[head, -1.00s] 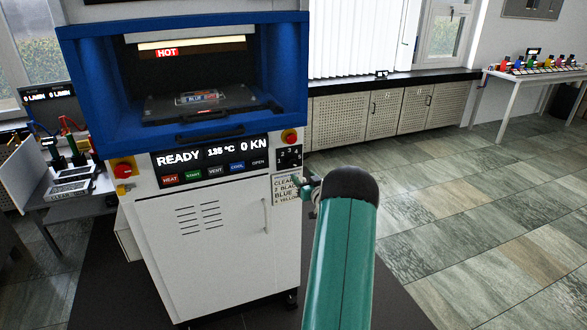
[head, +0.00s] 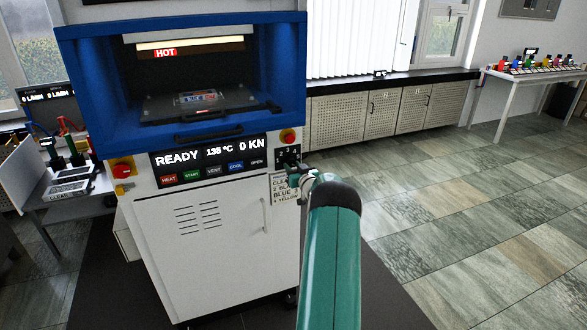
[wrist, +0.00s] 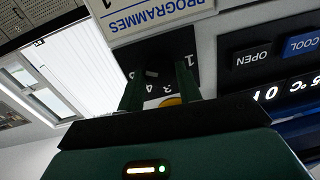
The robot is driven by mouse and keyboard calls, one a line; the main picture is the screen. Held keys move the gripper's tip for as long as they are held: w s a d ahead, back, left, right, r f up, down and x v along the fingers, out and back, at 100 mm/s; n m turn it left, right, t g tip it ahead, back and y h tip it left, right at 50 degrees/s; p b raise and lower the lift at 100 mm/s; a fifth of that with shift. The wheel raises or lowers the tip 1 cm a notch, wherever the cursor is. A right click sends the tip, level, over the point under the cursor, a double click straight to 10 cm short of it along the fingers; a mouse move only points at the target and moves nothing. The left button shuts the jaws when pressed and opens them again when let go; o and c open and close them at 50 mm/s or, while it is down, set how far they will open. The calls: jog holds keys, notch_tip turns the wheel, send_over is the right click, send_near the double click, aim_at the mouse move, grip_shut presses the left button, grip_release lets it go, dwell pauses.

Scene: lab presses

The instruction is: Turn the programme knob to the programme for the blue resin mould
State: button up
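The programme knob (wrist: 152,74) is a dark knob on a black dial plate in the wrist view, with white numbers around it; 1, 3 and 4 are readable. Its setting is hard to read. My gripper (wrist: 161,76) is open, its two green fingers reaching toward the dial on either side of the knob; contact cannot be told. The programme card (head: 284,188) lists colours, with blue apparently beside 3. A mould labelled BLUE (head: 198,98) sits in the press.
The press (head: 210,240) shows READY, 135 °C and 0 KN, with a HOT sign inside. A red stop button (head: 288,136) is just above the dial. The OPEN button (wrist: 252,57) is beside the dial. Floor to the right is clear.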

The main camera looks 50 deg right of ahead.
jog(key=c, duration=0.3)
jog(key=n, duration=0.3)
jog(key=shift+n, duration=0.3)
jog(key=n, duration=0.4)
jog(key=shift+r, duration=0.1)
dwell(0.4)
jog(key=o, duration=1)
